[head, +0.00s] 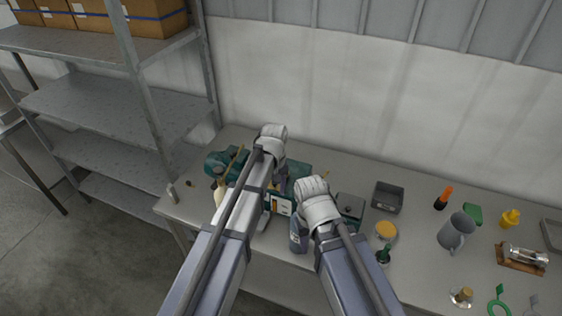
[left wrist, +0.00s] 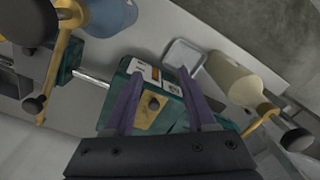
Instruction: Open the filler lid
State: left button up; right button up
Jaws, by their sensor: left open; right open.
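In the left wrist view a green machine body (left wrist: 118,100) carries a tan-yellow plate (left wrist: 150,122) with a dark round knob (left wrist: 154,103). The plate looks flat against the body; I take it for the filler lid but cannot be sure. My left gripper (left wrist: 159,82) is open, its two purple fingers apart on either side of the knob and plate, with nothing held. Contact cannot be told. In the head view the green body (head: 228,158) is partly hidden by my left arm. My right arm's white wrist shows there, but its fingers are hidden.
A cream tank (left wrist: 238,80) and a bluish tank (left wrist: 28,22) flank the machine, close to the left gripper. A grey tray (head: 388,197), grey jug (head: 456,231) and yellow-topped jar (head: 386,231) stand on the bench to the right. A metal shelf (head: 110,100) stands left.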

pick_arm(q)
jog(key=w+r+p, duration=0.1)
jog(key=w, duration=0.1)
jog(key=w+r+n, duration=0.1)
jog(key=w+r, duration=0.1)
jog(key=w, duration=0.1)
jog(key=w+r+n+p, duration=0.1)
jog(key=w, duration=0.1)
jog(key=shift+w+a+r+p, duration=0.15)
jog(key=shift+w+p, duration=0.15)
jog(key=shift+w, duration=0.2)
pick_arm(e)
notch_tip(320, 180, up, 4)
pick_arm(q)
jog(key=shift+s+f+n, duration=0.1)
jog(key=shift+f+n, duration=0.1)
jog(key=shift+n, duration=0.1)
notch_tip(320, 180, down, 8)
jog(key=b, duration=0.8)
jog(key=shift+r, duration=0.2)
pick_arm(e)
notch_tip(320, 180, down, 8)
jog(key=shift+w+d+r, duration=0.25)
jog(key=shift+w+d, duration=0.05)
jog(key=shift+d, duration=0.1)
pick_arm(q)
jog(key=shift+r, duration=0.1)
jog(key=shift+c, duration=0.3)
grip_shut()
